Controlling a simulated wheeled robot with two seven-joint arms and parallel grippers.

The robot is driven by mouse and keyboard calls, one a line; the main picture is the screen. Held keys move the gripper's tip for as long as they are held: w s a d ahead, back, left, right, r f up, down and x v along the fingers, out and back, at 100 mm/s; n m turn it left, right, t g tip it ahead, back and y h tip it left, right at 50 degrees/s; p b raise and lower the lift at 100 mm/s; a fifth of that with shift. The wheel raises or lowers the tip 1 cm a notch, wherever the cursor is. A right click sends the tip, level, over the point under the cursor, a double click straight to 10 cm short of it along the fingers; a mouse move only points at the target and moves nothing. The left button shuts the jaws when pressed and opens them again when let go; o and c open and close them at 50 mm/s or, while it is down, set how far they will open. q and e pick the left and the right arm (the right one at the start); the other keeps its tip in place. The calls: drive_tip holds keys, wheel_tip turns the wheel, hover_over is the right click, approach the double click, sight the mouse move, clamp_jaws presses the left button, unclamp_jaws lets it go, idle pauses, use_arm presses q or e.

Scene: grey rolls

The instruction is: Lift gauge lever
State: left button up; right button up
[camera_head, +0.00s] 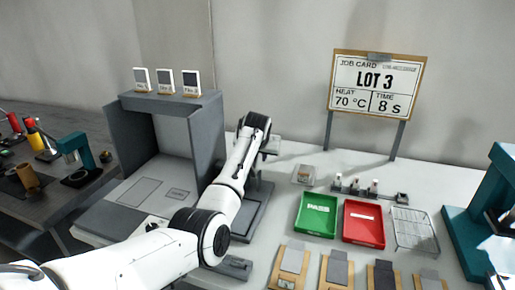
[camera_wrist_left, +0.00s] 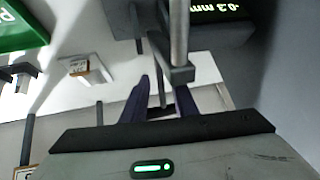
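My left gripper (camera_wrist_left: 163,82) is in the left wrist view, with its two dark fingers apart. A metal rod with a dark block (camera_wrist_left: 178,72), part of the gauge, stands at the fingertips. A thin dark piece shows between the fingers; I cannot tell if it is the lever or if they touch it. The gauge display (camera_wrist_left: 222,10) reads -0.3 mm in green. In the head view my left gripper (camera_head: 258,138) reaches over the grey gauge base (camera_head: 256,205), and my arm hides most of the gauge. My right gripper is not in view.
A grey open-fronted box (camera_head: 205,135) stands left of my arm. A green PASS tray (camera_head: 318,213), a red tray (camera_head: 363,222) and a wire rack (camera_head: 415,230) lie to the right. Several sample boards line the front. A teal press (camera_head: 470,225) stands far right.

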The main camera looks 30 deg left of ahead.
use_arm(q)
drive_tip(key=v, duration=0.6)
drive_tip(key=shift+s, duration=0.15)
drive_tip(key=shift+d+f, duration=0.1)
drive_tip(key=shift+d, duration=0.05)
